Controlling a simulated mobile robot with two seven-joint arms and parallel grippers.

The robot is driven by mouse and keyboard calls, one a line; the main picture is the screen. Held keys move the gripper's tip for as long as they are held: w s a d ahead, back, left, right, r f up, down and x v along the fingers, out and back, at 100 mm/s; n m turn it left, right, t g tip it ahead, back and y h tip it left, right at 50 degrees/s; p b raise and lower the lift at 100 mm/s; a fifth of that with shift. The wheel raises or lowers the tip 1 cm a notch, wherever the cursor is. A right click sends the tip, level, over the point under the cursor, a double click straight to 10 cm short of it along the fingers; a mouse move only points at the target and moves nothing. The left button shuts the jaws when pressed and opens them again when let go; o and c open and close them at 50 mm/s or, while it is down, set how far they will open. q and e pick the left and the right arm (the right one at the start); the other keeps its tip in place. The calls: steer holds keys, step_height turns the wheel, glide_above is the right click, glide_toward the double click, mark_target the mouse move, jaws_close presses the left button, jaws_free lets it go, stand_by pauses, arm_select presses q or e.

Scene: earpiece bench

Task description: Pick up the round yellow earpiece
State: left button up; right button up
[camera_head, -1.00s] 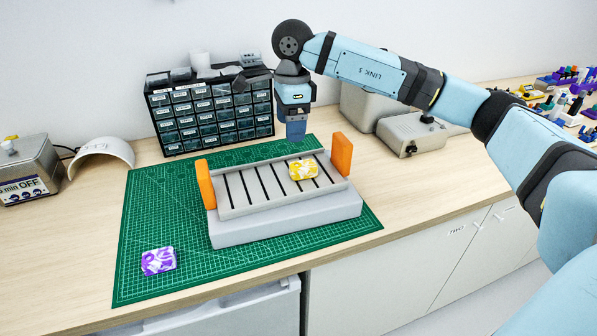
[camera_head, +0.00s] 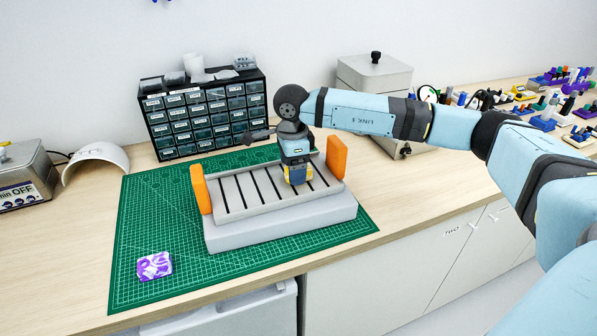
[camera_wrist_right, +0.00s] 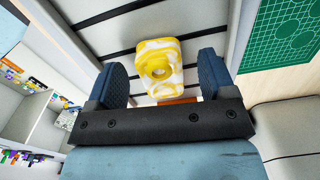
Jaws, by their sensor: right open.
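The yellow and white earpiece (camera_wrist_right: 158,68) lies on the grey slotted tray (camera_head: 235,202); it looks blocky with rounded corners and has a round hollow. In the head view the earpiece (camera_head: 299,172) is mostly hidden behind my right gripper (camera_head: 297,181). My right gripper points down over it. In the right wrist view the right gripper (camera_wrist_right: 165,80) is open, one blue finger to each side of the earpiece, with gaps visible on both sides. A purple and white piece (camera_head: 154,266) lies on the green mat at front left. My left gripper is not in view.
Orange end blocks (camera_head: 201,189) (camera_head: 336,157) stand at both ends of the tray, which sits on a green cutting mat (camera_head: 145,220). A black drawer cabinet (camera_head: 205,115) stands behind. A grey metal box (camera_head: 374,80) is at back right.

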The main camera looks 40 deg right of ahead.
steer(key=shift+f, duration=0.55)
steer(key=c, duration=1)
steer(key=shift+r, duration=0.15)
